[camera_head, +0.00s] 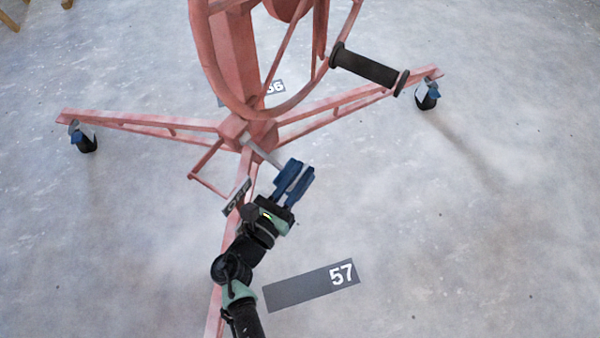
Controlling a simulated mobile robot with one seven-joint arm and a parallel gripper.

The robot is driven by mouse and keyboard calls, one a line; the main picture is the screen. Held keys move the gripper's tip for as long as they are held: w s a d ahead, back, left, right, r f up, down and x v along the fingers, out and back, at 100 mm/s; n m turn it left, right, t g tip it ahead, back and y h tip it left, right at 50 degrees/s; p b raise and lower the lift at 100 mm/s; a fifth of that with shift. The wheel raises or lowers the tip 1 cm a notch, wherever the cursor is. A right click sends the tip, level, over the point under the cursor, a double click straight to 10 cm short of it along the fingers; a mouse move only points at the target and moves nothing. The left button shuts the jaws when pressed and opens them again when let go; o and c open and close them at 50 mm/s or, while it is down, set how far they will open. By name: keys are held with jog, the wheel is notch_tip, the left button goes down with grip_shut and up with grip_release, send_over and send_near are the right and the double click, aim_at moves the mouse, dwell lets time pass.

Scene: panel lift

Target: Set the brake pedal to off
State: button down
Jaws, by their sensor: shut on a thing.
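The pink panel lift (233,60) stands on a base with spread legs. A pale grey rod, which looks like the brake pedal (262,152), sticks out from the hub of the base toward the lower right. My gripper (294,176), with blue fingers, is at the outer end of this rod. The fingers are shut on it, and they hide its tip. A dark label reading OFF (237,197) is just left of my gripper, partly beside my wrist.
Pink legs reach left (145,122) and right (350,108), ending in casters (83,137). A wheel with a black handle (368,67) is above. A floor plate marked 57 (311,285) lies at the front. The right floor is clear.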

aim_at(286, 172)
jog(key=shift+s+d+f, duration=0.2)
jog(key=shift+s+d, duration=0.05)
jog(key=shift+d, duration=0.15)
jog(key=r+n+p, duration=0.1)
jog(key=p, duration=0.2)
jog(key=shift+d+r, duration=0.1)
jog(key=shift+r, duration=0.25)
jog(key=w+a+r+n+p, duration=0.2)
jog(key=r+n+p, duration=0.5)
jog(key=p, duration=0.8)
jog(key=shift+w+a+r+n, duration=0.25)
jog(key=shift+a+r, duration=0.5)
jog(key=shift+r, duration=1.05)
jog(key=c, duration=0.9)
grip_release()
jog(key=shift+a, duration=0.1)
jog(key=shift+a, duration=0.1)
